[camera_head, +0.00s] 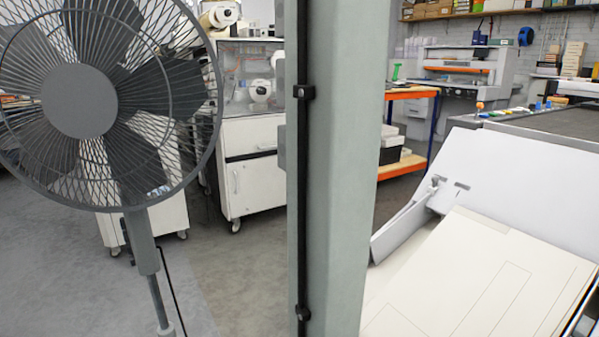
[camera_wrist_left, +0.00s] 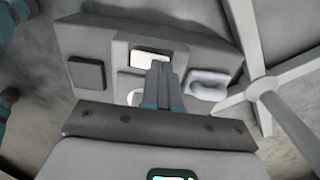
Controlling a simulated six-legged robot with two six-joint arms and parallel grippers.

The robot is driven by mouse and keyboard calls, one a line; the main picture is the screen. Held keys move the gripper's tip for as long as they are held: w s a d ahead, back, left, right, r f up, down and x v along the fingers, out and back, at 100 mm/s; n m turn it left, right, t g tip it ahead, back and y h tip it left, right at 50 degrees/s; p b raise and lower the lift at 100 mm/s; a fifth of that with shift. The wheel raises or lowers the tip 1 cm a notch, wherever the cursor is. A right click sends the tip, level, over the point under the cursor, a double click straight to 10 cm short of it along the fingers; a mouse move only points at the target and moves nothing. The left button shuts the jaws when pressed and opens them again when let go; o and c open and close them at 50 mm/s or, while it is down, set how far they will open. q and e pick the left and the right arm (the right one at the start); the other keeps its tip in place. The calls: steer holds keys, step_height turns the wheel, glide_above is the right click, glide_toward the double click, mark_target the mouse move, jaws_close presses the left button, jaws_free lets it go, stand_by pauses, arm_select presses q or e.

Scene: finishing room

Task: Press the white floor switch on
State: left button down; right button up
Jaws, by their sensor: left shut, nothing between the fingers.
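In the left wrist view a grey box (camera_wrist_left: 112,52) lies on the floor. It carries a dark square pad (camera_wrist_left: 87,73) on the left, a bright white plate (camera_wrist_left: 150,58) in the middle and a whitish rounded piece (camera_wrist_left: 208,85) on the right. I cannot tell for sure which of these is the white floor switch or whether it is on. My left gripper (camera_wrist_left: 161,67) is shut and empty, its fingertips over the middle of the box, partly covering it. I cannot tell whether they touch it. My right gripper is not in view.
A standing fan (camera_head: 80,100) is at the left of the head view; its legged base (camera_wrist_left: 262,86) stands right beside the grey box. A grey-green pillar (camera_head: 340,170) rises mid-view. A white machine with a sloped board (camera_head: 500,270) is at right. Floor between fan and pillar is open.

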arm_select(q)
steer(key=shift+f+b, duration=0.45)
steer(key=shift+f, duration=0.05)
steer(key=shift+r+p, duration=2.25)
steer(key=shift+r, duration=1.35)
